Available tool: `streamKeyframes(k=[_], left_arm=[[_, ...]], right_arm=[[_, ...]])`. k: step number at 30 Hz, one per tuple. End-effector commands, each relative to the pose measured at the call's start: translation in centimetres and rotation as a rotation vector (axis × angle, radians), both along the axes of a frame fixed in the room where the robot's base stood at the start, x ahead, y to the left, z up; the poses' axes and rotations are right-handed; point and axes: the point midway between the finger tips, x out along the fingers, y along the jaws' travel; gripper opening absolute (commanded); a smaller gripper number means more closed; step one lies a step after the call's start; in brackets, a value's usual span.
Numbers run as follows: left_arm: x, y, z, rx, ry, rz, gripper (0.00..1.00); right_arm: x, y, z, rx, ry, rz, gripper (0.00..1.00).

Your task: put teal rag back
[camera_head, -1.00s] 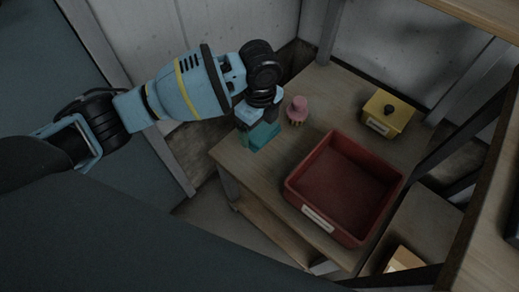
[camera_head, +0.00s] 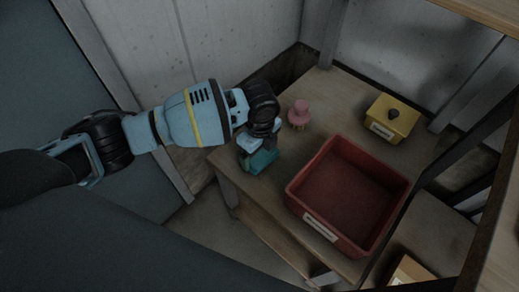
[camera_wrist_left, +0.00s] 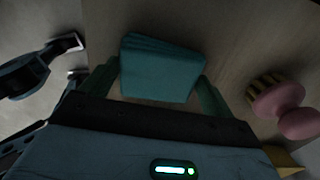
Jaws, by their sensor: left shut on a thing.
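The teal rag (camera_head: 262,160) is at the left corner of the wooden table, under my left gripper (camera_head: 254,150). In the left wrist view the folded rag (camera_wrist_left: 160,68) sits between the two fingers of my left gripper (camera_wrist_left: 160,88), which is shut on it. The gripper points down at the tabletop. I cannot tell whether the rag touches the wood. My right gripper is not in view.
A red bin (camera_head: 312,222) with a label stands empty on the table (camera_head: 340,105) to the right of the rag. A pink-handled brush (camera_head: 299,113) stands close behind the gripper.

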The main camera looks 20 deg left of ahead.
Motion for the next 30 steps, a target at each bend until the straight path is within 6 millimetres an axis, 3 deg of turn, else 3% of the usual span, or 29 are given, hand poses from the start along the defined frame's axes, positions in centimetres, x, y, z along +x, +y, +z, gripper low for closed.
streamKeyframes(k=[8, 9, 11, 20, 23, 30], left_arm=[[0.0, 0.0, -0.2, -0.001, 0.000, -0.001, 0.63], [0.0, 0.0, -0.2, 0.000, -0.001, -0.001, 0.93], [0.0, 0.0, -0.2, 0.000, 0.000, -0.001, 1.00], [0.1, 0.0, 0.2, -0.001, -0.002, 0.000, 1.00], [0.1, 0.0, 1.4, 0.000, -0.002, -0.001, 1.00], [0.1, -0.1, 6.2, -0.002, -0.005, -0.001, 1.00]], right_arm=[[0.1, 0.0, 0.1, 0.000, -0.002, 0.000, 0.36], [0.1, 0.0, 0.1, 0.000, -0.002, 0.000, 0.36], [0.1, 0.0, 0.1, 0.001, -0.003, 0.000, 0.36], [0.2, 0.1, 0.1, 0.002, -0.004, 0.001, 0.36], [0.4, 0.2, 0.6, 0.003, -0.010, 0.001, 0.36], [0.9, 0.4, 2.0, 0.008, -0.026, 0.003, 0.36]])
